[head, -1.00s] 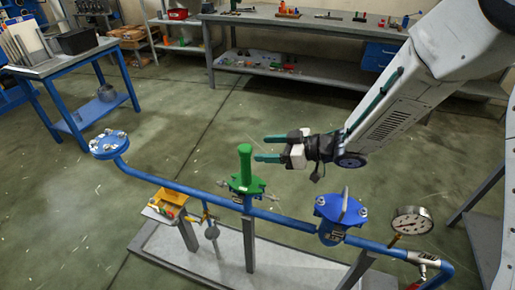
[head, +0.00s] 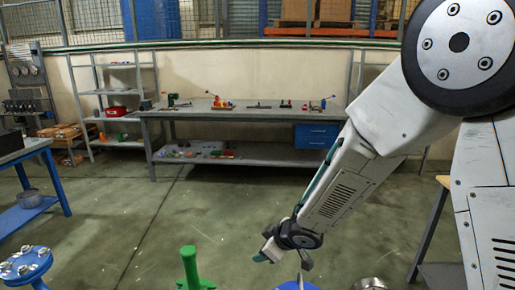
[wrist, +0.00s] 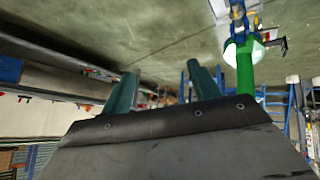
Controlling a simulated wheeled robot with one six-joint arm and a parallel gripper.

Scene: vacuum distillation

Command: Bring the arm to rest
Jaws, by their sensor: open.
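My gripper (wrist: 164,92) shows in the wrist view with its two green fingers spread apart and nothing between them. In the head view my gripper (head: 264,257) is low at the centre right, at the end of my white arm, pointing left and down. The green-handled valve (head: 191,268) stands to the left of my gripper, apart from it, with its lower part cut off by the picture edge. Its green handle (wrist: 244,68) also shows in the wrist view, right of the fingers.
A blue flange (head: 26,265) is at the lower left. A blue table (head: 27,215) stands at the left. A long grey workbench (head: 240,113) with tools stands at the back, beside a metal shelf (head: 118,92). The green floor between is clear.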

